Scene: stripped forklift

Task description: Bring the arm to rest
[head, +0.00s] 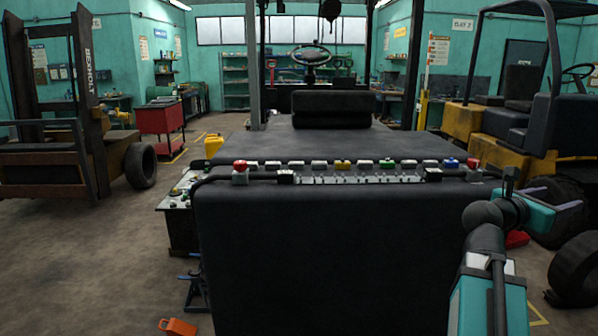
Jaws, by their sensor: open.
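My arm rises from the lower right corner of the head view, with teal links and dark joints. My gripper (557,198) is at the right, beyond the right end of the forklift's dark rear body (330,255). Its fingers look apart, with nothing visible between them, and point to the right, away from the forklift body. It appears clear of the body, though the exact gap cannot be told. Part of the wrist is hidden behind the dark joint.
A row of coloured buttons and switches (344,163) runs along the body's top edge, with a red knob (240,166) at its left. A yellow forklift (490,130) and loose tyre (577,270) stand right. An orange object (178,327) lies on the floor. Open floor (90,260) is left.

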